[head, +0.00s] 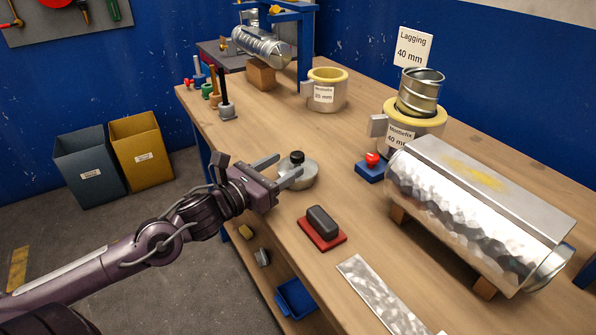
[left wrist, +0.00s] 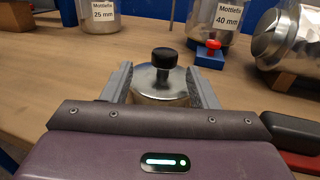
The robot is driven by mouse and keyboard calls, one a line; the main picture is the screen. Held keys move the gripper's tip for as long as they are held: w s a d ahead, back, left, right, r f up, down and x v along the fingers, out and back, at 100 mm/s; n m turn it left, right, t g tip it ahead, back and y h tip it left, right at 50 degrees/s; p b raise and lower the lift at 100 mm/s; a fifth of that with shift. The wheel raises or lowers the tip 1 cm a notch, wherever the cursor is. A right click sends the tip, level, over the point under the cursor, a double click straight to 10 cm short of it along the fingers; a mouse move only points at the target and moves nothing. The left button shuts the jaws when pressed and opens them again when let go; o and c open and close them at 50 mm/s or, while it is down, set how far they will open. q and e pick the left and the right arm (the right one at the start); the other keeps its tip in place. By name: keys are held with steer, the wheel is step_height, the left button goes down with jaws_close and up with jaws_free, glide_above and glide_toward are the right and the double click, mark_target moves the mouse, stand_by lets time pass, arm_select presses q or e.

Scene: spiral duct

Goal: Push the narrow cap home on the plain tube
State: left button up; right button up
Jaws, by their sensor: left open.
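A round metal cap with a black knob (head: 303,178) sits on the bench near its front edge. My left gripper (head: 279,169) is open, with one finger on either side of the cap. In the left wrist view the cap (left wrist: 160,90) stands between the two fingers; I cannot tell whether they touch it. A large dimpled metal tube (head: 450,215) lies on wooden supports at the right. A smaller ridged metal tube (head: 262,47) lies at the back on a wooden block. I cannot tell for certain which is the plain tube. My right gripper is not in view.
A black block on a red base (head: 321,222) and a flat metal strip (head: 378,295) lie near the front. A red-knobbed blue block (head: 371,168) and labelled pots (head: 327,90) stand further back. The bench (head: 260,125) is clear behind the cap.

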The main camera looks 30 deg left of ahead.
mark_target(292, 161)
arm_select(q)
steer(key=shift+w+d+r, duration=0.2)
steer(key=shift+w+d, duration=0.1)
steer(key=shift+w, duration=0.4)
steer(key=shift+x, duration=0.9)
steer(key=shift+w+d, duration=0.25)
steer(key=shift+w, duration=0.35)
steer(key=shift+w+d+f, duration=0.1)
steer(key=shift+w+f, duration=0.05)
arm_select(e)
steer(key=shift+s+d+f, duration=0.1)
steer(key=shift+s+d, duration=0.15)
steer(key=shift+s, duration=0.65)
arm_select(q)
steer(key=c, duration=1.1)
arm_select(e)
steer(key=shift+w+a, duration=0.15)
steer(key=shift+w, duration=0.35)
